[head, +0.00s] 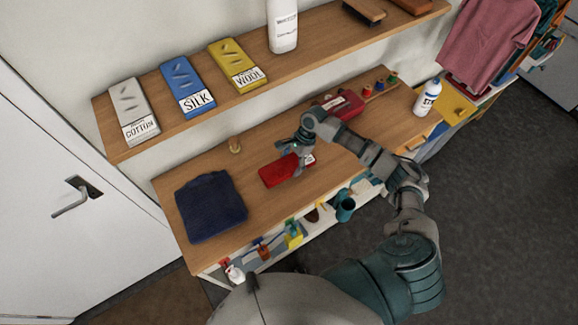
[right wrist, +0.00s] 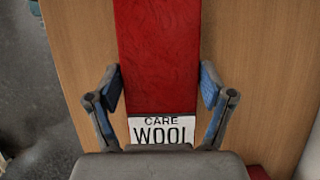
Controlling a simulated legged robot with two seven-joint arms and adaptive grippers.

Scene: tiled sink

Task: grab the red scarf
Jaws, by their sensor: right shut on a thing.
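The red scarf (head: 278,172) is a flat folded red strip at the middle of the wooden table. A white label reading CARE WOOL is at its near end in the right wrist view, where the scarf (right wrist: 158,55) runs away from me between the fingers. My right gripper (head: 298,157) is over the scarf's right part and shut on it, with one finger on each side in the right wrist view (right wrist: 163,95). I cannot tell whether the scarf is off the table. My left gripper is not in view.
A dark blue folded cloth (head: 211,207) lies at the table's left. Another red item (head: 344,104) lies behind my right wrist. A white bottle (head: 427,97) stands at the right end. The shelf above holds cotton (head: 132,105), silk (head: 187,85) and wool (head: 233,63) sample boards.

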